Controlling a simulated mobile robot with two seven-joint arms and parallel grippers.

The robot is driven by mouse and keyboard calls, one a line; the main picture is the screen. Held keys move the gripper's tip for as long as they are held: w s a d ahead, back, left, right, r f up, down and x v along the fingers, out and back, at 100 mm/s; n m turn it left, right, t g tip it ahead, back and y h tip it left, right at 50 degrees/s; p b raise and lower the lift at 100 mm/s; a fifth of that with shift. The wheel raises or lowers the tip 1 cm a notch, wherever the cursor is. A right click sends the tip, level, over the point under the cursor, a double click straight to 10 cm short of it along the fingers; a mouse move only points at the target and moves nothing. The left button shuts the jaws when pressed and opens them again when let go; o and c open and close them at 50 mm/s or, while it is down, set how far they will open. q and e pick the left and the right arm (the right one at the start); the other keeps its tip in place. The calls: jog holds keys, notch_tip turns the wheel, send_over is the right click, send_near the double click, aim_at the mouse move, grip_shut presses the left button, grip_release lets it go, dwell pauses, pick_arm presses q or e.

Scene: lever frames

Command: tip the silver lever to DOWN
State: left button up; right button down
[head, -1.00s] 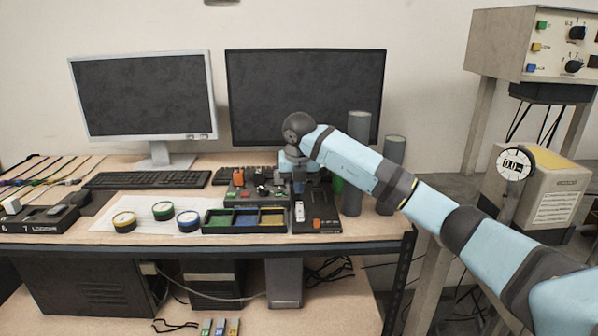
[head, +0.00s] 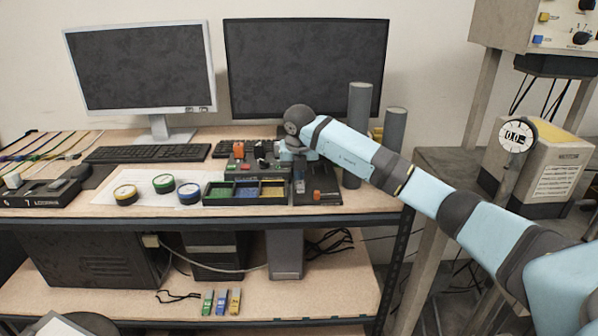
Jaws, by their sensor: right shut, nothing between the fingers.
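A small pale silver lever (head: 300,187) shows at the left of a low black frame (head: 327,200) on the desk, right of the sorting tray. It is small and partly covered, so I cannot tell its tilt. An orange block-like part (head: 318,195) sits beside it on the same frame. My right gripper (head: 299,170) points down just above the lever, shut and empty. I cannot tell whether its tips touch the lever. My left gripper is out of view.
A black tray (head: 245,203) with coloured compartments lies left of the frame. A control box (head: 243,172) with red and dark parts stands behind it. Grey cylinders (head: 394,130) stand at the right, close to my forearm. Three round tins (head: 164,183) lie further left.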

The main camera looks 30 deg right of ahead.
jog(key=shift+d+f, duration=0.1)
jog(key=shift+f, duration=0.35)
jog(key=shift+s, duration=0.15)
jog(key=shift+s+a+r+p, duration=0.1)
jog(key=shift+s+a+p, duration=0.35)
jog(key=shift+p, duration=0.1)
jog(key=shift+r, duration=0.1)
